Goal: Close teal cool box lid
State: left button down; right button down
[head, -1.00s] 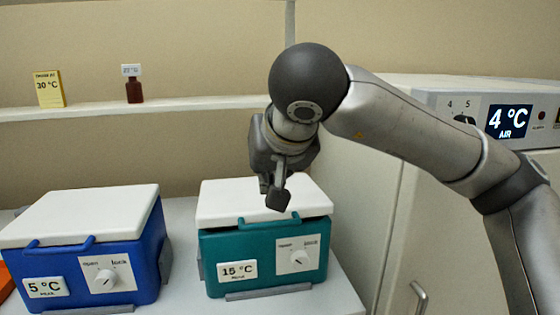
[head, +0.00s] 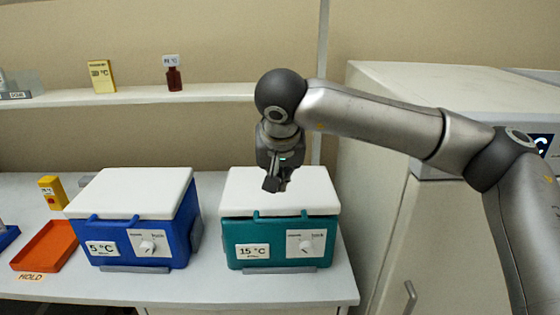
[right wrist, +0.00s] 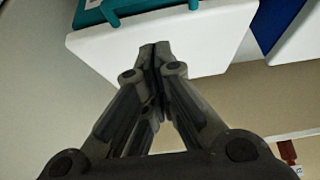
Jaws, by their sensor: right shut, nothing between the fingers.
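The teal cool box (head: 243,232) stands on the bench in the head view, with a 15 °C label and a knob plate on its front. Its white lid (head: 315,190) lies down over the top; a thin dark line shows under its front edge, so I cannot tell if it is fully seated. My right gripper (head: 273,184) points down over the lid, its fingers shut and empty. In the right wrist view the shut fingertips (right wrist: 155,46) overlap the white lid (right wrist: 210,40); contact is unclear. My left gripper is not in view.
A blue cool box (head: 183,238) with a white lid stands to the left. An orange tray (head: 46,247) and a yellow box (head: 52,192) are further left. A shelf (head: 140,97) runs behind. A large pale cabinet (head: 400,215) stands close on the right.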

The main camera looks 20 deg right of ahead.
aim_at(280, 213)
jog(key=f, duration=0.1)
jog(key=f+p, duration=0.1)
jog(key=f, duration=0.1)
jog(key=w+f, duration=0.1)
jog(key=f, duration=0.1)
jog(key=shift+d+f+p, duration=0.2)
jog(key=shift+f+p, duration=0.05)
jog(key=shift+p, duration=0.15)
jog(key=shift+s+f, duration=0.25)
jog(key=shift+f, duration=0.4)
jog(key=shift+a+f, duration=0.1)
jog(key=f+b, duration=0.1)
jog(key=b, duration=0.1)
jog(key=f+b, duration=0.1)
jog(key=shift+s+f, duration=0.25)
jog(key=shift+f, duration=0.1)
jog(key=shift+r, duration=0.1)
